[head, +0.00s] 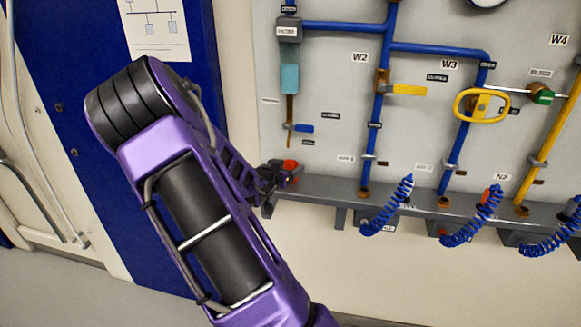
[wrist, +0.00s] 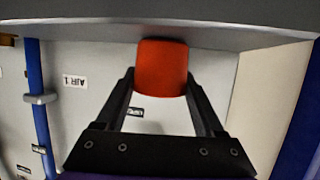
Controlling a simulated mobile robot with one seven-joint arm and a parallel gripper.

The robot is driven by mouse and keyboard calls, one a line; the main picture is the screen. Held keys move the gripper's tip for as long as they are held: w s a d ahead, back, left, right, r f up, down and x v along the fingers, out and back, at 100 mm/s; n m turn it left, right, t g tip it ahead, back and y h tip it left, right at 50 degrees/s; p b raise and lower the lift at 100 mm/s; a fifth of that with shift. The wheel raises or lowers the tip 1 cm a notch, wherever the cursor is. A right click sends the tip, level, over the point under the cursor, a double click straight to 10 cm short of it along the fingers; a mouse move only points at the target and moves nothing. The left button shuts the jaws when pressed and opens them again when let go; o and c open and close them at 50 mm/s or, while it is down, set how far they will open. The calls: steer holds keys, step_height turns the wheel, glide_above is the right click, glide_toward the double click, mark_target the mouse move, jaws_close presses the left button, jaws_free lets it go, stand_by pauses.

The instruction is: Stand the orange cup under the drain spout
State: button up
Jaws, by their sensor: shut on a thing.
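The orange cup (head: 291,164) is small in the head view, at the left end of the grey ledge, partly hidden by my gripper (head: 285,173). In the wrist view the cup (wrist: 162,65) sits between the two fingertips of my gripper (wrist: 162,92), which is shut on it. The drain spout (head: 289,140) is the lower end of a thin brown pipe with a blue lever (head: 302,128), below a teal filter bowl (head: 290,78). In the head view the spout is just above the cup. Whether the cup touches the ledge, I cannot tell.
The grey ledge (head: 400,206) runs along the panel's bottom. Blue coiled hoses (head: 388,212) hang at its front, to the right of my gripper. Blue pipes, a yellow lever (head: 408,90) and a yellow ring handle (head: 482,106) stand out from the panel further right.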

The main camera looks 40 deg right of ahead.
steer(key=shift+a, duration=0.1)
steer(key=shift+f, duration=0.1)
steer(key=o, duration=1.3)
steer(key=shift+o, duration=0.2)
steer(key=shift+a+r, duration=0.1)
steer(key=shift+r, duration=0.15)
steer(key=p+v, duration=0.2)
steer(key=v, duration=0.9)
steer(key=shift+s+a, duration=0.2)
steer(key=shift+a, duration=0.1)
steer(key=shift+r, duration=0.1)
